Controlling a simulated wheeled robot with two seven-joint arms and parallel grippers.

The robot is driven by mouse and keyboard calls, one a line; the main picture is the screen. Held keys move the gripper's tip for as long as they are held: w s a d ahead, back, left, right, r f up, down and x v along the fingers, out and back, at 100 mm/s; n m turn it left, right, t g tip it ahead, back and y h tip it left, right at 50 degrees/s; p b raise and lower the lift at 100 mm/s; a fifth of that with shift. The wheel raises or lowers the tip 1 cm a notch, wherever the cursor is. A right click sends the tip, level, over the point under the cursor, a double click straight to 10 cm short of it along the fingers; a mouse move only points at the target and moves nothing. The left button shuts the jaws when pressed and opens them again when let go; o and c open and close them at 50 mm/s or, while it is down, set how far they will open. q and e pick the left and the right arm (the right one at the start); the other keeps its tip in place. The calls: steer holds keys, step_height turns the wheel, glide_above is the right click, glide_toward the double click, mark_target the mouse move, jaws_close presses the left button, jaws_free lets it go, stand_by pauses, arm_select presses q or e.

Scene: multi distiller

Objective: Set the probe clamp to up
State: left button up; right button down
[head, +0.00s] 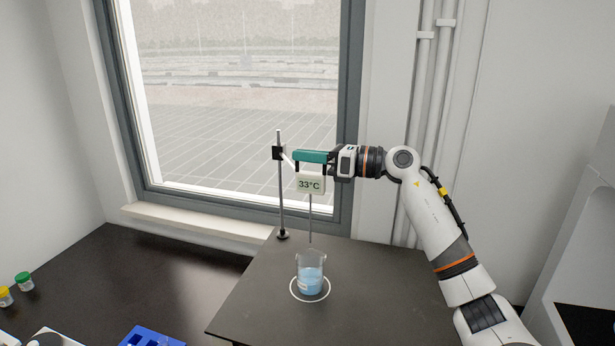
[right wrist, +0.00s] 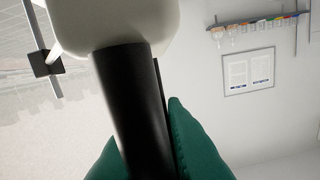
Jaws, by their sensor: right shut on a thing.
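The probe unit (head: 310,184) has a white display reading 33°C and a thin rod pointing down. Its rod tip is above the beaker (head: 311,279) of blue liquid, apart from it. The black clamp block (head: 278,153) sits high on the upright stand rod (head: 281,195), with a pale arm towards the probe; the block also shows in the right wrist view (right wrist: 45,62). My right gripper (head: 309,157), with green fingers, is shut on the black handle (right wrist: 133,105) above the display. The handle is mostly hidden behind the fingers in the head view. My left gripper is not in view.
The beaker stands within a white ring on the dark table (head: 250,305). The window (head: 240,100) is behind the stand. Small jars with green (head: 23,278) and yellow lids and a blue rack (head: 150,337) are at the lower left.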

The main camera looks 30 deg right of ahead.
steer(key=shift+r, duration=1)
steer(key=c, duration=1.5)
jaws_free()
steer(key=shift+s, duration=0.1)
steer(key=shift+f, duration=0.1)
steer(key=shift+d+f, duration=0.1)
steer(key=b+v, duration=0.7)
steer(key=v, duration=0.4)
steer(key=shift+s+d, duration=0.15)
steer(key=shift+s, duration=0.25)
